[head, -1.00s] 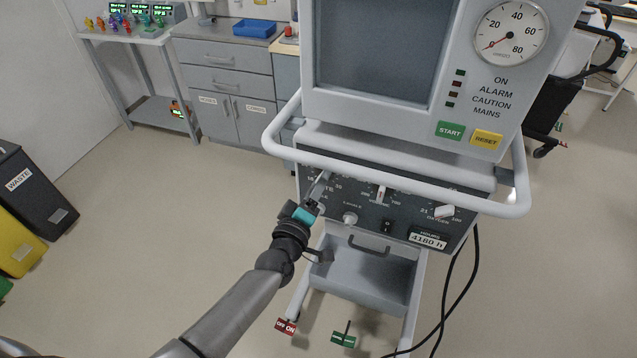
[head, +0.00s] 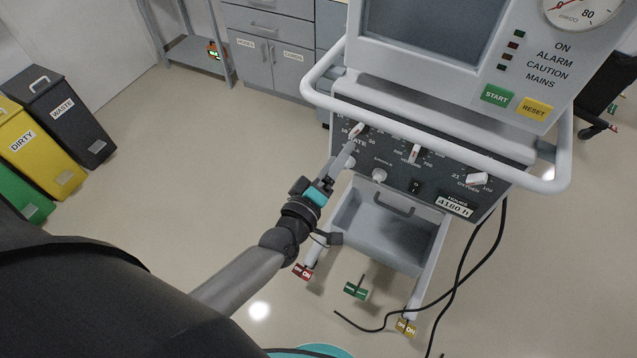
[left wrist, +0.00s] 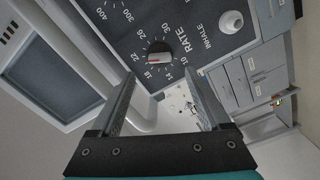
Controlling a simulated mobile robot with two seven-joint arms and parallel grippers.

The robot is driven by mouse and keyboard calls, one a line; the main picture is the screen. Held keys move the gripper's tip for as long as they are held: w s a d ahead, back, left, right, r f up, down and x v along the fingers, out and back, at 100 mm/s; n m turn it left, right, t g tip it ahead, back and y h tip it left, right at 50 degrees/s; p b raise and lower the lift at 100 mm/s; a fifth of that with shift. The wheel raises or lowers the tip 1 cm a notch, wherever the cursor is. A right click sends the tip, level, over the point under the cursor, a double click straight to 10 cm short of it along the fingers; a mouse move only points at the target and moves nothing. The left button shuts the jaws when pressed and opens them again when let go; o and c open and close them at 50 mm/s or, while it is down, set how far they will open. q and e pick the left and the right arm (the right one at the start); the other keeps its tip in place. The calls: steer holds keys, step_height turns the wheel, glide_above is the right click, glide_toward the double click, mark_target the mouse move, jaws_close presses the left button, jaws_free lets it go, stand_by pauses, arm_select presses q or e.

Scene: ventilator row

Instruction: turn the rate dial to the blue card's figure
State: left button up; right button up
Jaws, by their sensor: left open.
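The rate dial (head: 357,130) is a small knob with a pale bar at the upper left of the ventilator's dark control panel (head: 436,171). In the left wrist view the dial (left wrist: 158,54) shows a red-marked bar lying toward the left, about between 18 and 22. Its scale reads from 10 to 30. My left gripper (head: 346,157) is just below the dial in the head view. In the left wrist view its open fingers (left wrist: 161,82) point at the dial with nothing between them; I cannot tell whether they touch it. No blue card is seen. My right gripper is not in view.
A pale handrail (head: 440,160) runs across above the panel. The INHALE knob (head: 379,176) is close to the right of my left gripper. A grey drawer tray (head: 385,230) sits below. Cables (head: 462,265) hang at the right. Waste bins (head: 62,115) stand far left; floor between is clear.

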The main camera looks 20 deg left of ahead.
arm_select(q)
steer(key=s, duration=0.8)
steer(key=shift+a, duration=0.35)
steer(key=s+f+m+g+b, duration=0.2)
steer(key=s+f+m+g, duration=0.2)
steer(key=f, duration=0.9)
steer(key=s+f+m+g+b, duration=0.2)
steer(key=s+f+m+g, duration=0.15)
steer(key=f, duration=0.95)
steer(key=s+a+f+m+g+b, duration=0.1)
steer(key=s+f+m+g, duration=0.2)
steer(key=s+f, duration=0.6)
steer(key=s+a+f+m+g+y+b, duration=0.1)
steer(key=s+f+g, duration=0.5)
steer(key=s, duration=0.9)
step_height(320, 180, down, 3)
steer(key=a+m, duration=0.1)
steer(key=m, duration=0.1)
steer(key=shift+f+m+y+b, duration=0.15)
steer(key=shift+m+y+b, duration=0.15)
steer(key=shift+m+b, duration=0.05)
